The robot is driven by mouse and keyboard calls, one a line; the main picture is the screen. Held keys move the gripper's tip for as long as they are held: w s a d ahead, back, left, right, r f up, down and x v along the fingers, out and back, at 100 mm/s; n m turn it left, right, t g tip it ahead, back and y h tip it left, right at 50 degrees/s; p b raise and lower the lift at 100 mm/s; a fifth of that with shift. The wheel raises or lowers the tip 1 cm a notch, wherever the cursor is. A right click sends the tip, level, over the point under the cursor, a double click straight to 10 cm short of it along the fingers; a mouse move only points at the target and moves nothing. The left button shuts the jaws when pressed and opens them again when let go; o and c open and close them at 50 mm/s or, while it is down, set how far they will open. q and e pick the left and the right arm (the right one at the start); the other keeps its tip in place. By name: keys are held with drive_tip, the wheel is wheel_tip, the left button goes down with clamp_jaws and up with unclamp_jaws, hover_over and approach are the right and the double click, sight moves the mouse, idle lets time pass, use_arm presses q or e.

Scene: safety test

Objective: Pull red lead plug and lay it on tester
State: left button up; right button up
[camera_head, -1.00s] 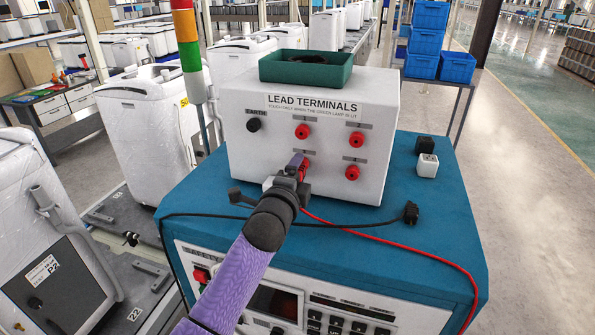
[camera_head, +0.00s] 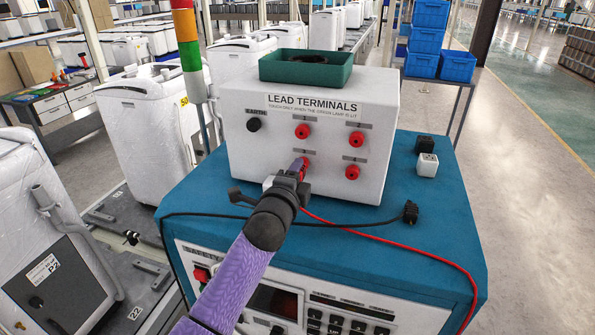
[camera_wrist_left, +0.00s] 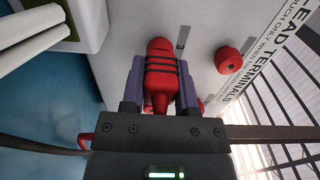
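The white lead terminals box (camera_head: 240,160) stands on the blue-topped tester (camera_head: 440,225). My left gripper (camera_head: 301,166) is at its lower left red terminal. In the left wrist view my gripper's purple fingers (camera_wrist_left: 162,85) lie along both sides of the ribbed red lead plug (camera_wrist_left: 163,75), with no clear gap, so it looks shut on it. The plug's far end is at the panel beside the label 3; its seating is hidden. The red lead (camera_head: 400,246) runs from below my gripper across the blue top and over the right front edge. My right gripper is out of view.
Other red terminals (camera_head: 356,139) and a black earth terminal (camera_head: 254,125) are on the panel. A black lead (camera_head: 350,225) with a black plug (camera_head: 410,212) crosses the top. Small black (camera_head: 424,145) and white (camera_head: 427,165) blocks sit right. The right blue surface is mostly clear.

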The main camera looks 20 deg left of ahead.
use_arm(q)
clamp_jaws()
drive_tip(key=shift+s+p, duration=0.1)
drive_tip(key=shift+p, duration=0.2)
drive_tip(key=s+p, duration=0.3)
drive_tip(key=s, duration=0.2)
drive_tip(key=shift+s+a+p, duration=0.1)
drive_tip(key=shift+s+p, duration=0.3)
idle(0.5)
idle(0.3)
